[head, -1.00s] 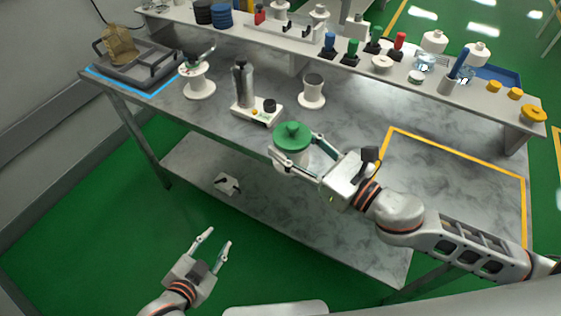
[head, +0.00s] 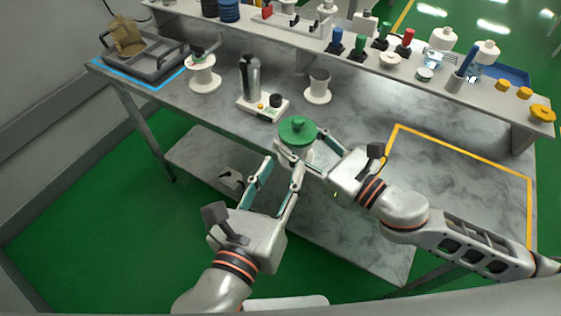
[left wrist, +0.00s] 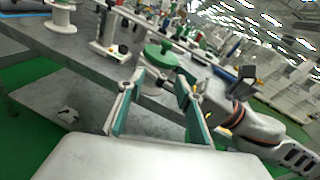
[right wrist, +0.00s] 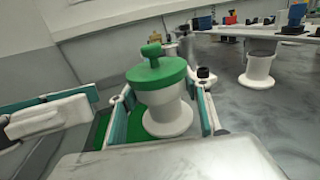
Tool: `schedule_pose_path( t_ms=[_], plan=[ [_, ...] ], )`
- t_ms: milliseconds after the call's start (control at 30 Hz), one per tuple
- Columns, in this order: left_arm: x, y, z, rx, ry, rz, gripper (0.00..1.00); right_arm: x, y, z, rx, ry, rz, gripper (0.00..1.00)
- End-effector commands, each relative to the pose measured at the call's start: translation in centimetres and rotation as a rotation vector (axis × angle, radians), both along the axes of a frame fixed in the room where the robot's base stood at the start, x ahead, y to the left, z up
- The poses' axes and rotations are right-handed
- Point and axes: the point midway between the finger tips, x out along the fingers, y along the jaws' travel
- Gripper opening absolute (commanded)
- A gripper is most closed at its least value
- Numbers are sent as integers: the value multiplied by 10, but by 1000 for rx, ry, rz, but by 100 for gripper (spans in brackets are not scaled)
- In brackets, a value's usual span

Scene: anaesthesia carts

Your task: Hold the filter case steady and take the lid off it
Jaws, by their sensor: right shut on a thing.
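The filter case (head: 301,152) is a white round body on a wide base near the table's front edge. Its green lid (head: 297,129), with a knob on top, sits on it. In the right wrist view the white body (right wrist: 166,112) stands upright between my right fingers, under the lid (right wrist: 157,72). My right gripper (head: 299,157) is shut on the case body from the right. My left gripper (head: 283,162) is open and empty, just in front of and to the left of the case, at the table's edge. In the left wrist view the lid (left wrist: 161,55) shows beyond the open fingers.
A grey tray (head: 150,82) lies at the far left. A raised shelf (head: 400,68) with several bottles runs along the back. The yellow-outlined area (head: 460,185) at right is clear.

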Motion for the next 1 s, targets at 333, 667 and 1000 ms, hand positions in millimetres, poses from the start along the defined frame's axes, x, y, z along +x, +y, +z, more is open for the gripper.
schedule_pose_path(
  t_ms=[333,667,1000],
  plan=[
    [-1,-3,38,167,-161,-3,35,0,0,0,1,-1,0,9],
    [48,-23,35,165,-160,-2,35,0,0,1,1,-1,0,9],
    [93,-42,32,164,-158,-2,35,0,0,0,1,-1,0,9]
  ],
)
